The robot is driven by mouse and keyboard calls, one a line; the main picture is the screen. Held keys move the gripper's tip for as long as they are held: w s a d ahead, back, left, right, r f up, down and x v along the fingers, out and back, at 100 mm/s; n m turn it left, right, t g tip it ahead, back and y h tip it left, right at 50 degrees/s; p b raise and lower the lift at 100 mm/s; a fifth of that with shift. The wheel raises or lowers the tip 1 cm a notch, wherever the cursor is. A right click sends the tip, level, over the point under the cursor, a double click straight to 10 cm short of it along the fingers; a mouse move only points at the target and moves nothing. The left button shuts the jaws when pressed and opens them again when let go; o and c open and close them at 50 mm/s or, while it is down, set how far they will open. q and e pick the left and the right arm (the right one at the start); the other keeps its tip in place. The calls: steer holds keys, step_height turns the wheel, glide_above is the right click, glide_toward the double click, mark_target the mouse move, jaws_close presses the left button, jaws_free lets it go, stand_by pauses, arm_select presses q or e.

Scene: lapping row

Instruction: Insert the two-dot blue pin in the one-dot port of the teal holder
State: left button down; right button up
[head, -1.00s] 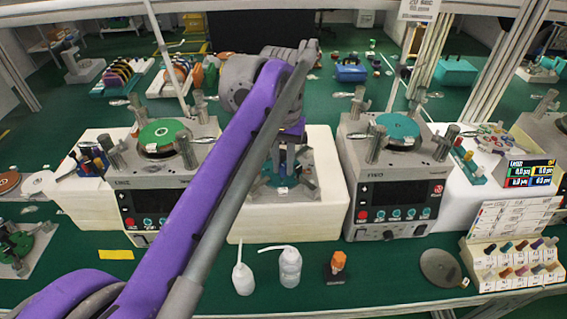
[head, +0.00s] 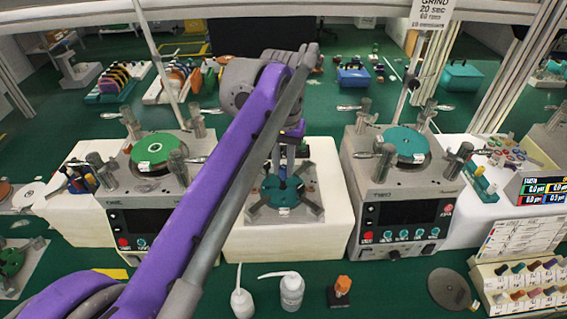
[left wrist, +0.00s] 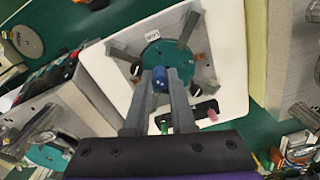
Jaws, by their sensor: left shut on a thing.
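My left gripper (head: 286,160) is shut on a blue pin (left wrist: 159,76), seen best in the left wrist view between the fingertips (left wrist: 160,82). Its dots cannot be made out. The teal holder (head: 268,195) is a round disc with grey arms around it on a white block. It also shows in the left wrist view (left wrist: 150,52), with a small white label near its edge. The pin is over the holder's disc in that view; whether it touches cannot be told. The fingers and pin cover part of the disc, and the one-dot port cannot be picked out. My right gripper is not in view.
The white block (head: 335,235) stands between a left machine with a green disc (head: 155,148) and a right machine with a teal disc (head: 405,142). White bottles (head: 291,292) and an orange-topped item (head: 342,287) stand in front. A dark rack (left wrist: 200,112) is near the fingers.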

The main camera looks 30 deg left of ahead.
mark_target(284, 176)
arm_select(q)
steer(key=shift+f+b, duration=1.55)
steer(key=shift+f, duration=1.35)
steer(key=shift+p, duration=0.5)
steer(key=shift+f+b, duration=0.7)
steer(key=shift+f, duration=0.5)
steer(key=c, duration=0.7)
jaws_free()
steer(key=shift+r, duration=0.1)
step_height(284, 176, up, 11)
steer(key=shift+a+f+p, duration=0.1)
steer(key=shift+f+p, duration=0.05)
steer(key=shift+p, duration=0.55)
